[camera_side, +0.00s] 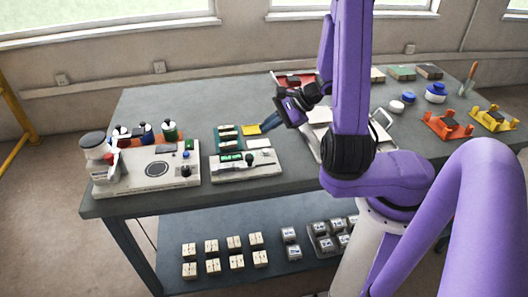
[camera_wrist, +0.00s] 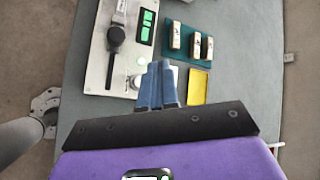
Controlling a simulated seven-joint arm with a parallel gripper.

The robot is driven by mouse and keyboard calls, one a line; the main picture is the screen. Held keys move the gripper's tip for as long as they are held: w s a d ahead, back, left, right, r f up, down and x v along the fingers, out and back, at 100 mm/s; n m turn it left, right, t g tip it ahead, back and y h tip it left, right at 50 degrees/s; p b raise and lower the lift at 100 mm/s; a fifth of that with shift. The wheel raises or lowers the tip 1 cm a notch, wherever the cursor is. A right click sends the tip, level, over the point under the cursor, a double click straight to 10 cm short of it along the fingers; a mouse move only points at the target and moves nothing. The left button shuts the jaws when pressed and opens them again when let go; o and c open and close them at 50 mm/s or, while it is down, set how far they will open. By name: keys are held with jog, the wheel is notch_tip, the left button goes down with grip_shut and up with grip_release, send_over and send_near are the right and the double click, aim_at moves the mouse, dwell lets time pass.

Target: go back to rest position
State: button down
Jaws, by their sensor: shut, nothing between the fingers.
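My gripper (camera_side: 269,122) is shut and empty, with its blue fingers together, held above the table (camera_side: 135,102) near its middle. In the wrist view my gripper (camera_wrist: 157,68) points toward the white test device with green displays (camera_wrist: 98,77). The same device (camera_side: 262,169) stands at the table's front edge in the side view, in front and to the left of the fingers. A yellow tile (camera_side: 250,129) lies just left of the fingers, and it also shows in the wrist view (camera_wrist: 198,86).
A teal tray (camera_side: 222,147) with several pale tiles is left of the yellow piece. A white stirrer-like machine (camera_side: 135,172) and bottles (camera_side: 169,130) stand at the left. Orange (camera_side: 447,127) and yellow (camera_side: 493,119) stands are at the right. A lower shelf (camera_side: 210,225) holds several blocks.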

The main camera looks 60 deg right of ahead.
jog(key=a+r+n+g+y, duration=0.15)
jog(key=a+n+g, duration=0.25)
jog(key=a+n, duration=0.4)
jog(key=a+r+n+g+y, duration=0.1)
jog(key=a+r+n+g, duration=0.25)
jog(key=a+n, duration=0.35)
jog(key=s+d+r+n+h, duration=0.1)
jog(key=s+r+n+h, duration=0.1)
jog(key=s+n, duration=0.7)
jog(key=s+d+r+n+h, duration=0.1)
jog(key=s+n+h, duration=0.3)
jog(key=s+n, duration=0.6)
jog(key=shift+s+r, duration=0.5)
jog(key=shift+s, duration=0.25)
